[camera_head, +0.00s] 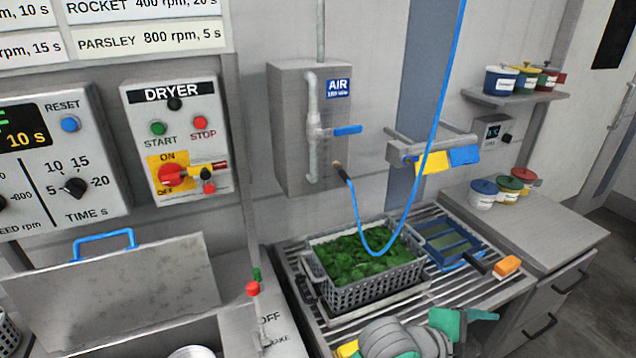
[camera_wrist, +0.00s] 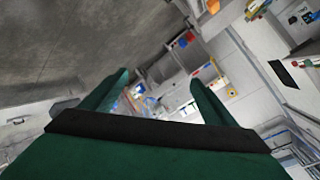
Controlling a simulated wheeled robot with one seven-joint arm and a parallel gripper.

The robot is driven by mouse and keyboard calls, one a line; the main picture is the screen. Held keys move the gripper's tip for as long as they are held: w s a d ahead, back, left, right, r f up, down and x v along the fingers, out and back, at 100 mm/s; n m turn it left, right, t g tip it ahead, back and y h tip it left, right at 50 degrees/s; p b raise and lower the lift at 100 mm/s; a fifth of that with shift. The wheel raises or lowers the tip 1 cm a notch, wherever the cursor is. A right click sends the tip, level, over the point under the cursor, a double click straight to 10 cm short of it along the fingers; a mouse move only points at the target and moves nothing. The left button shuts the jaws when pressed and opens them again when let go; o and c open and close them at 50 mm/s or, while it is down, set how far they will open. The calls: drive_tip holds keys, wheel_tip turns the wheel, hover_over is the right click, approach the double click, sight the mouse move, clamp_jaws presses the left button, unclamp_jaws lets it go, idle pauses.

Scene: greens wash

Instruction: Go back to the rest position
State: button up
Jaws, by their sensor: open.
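My gripper (camera_head: 478,318) shows at the bottom of the head view, its green fingers just in front of the slatted rack's front edge. In the wrist view my gripper (camera_wrist: 158,82) is open, with its two green fingers apart and nothing seen between them. The wrist view is tilted and looks out across the room and floor. My grey arm is folded in at the bottom of the head view.
A grey crate of greens (camera_head: 372,285) stands on the slatted rack (camera_head: 415,300), with a blue tray (camera_head: 447,242) and orange block (camera_head: 507,266) to its right. A blue hose (camera_head: 358,215) hangs over the crate. The dryer panel (camera_head: 176,135) and open lid (camera_head: 115,280) are left.

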drive_tip(key=w+a+f+n+t+y, duration=0.1)
drive_tip(key=w+a+n+t, duration=0.1)
drive_tip(key=a+n+t, duration=0.5)
drive_tip(key=w+f+n+t, duration=0.2)
drive_tip(key=n+t, duration=0.3)
drive_tip(key=n, duration=0.6)
drive_tip(key=s+a+f+n+t+y, duration=0.1)
drive_tip(key=s+a+f+n+y, duration=0.5)
drive_tip(key=a+f, duration=0.4)
drive_tip(key=s+a+f+y, duration=0.2)
drive_tip(key=s+a, duration=0.5)
drive_tip(key=s, duration=0.4)
drive_tip(key=s+a+f+y, duration=0.2)
drive_tip(key=s+a+y, duration=0.1)
drive_tip(key=s+a, duration=0.5)
drive_tip(key=s, duration=0.3)
drive_tip(key=shift+s+f+n+g, duration=0.15)
drive_tip(key=shift+f+n+g, duration=0.15)
drive_tip(key=shift+a, duration=0.1)
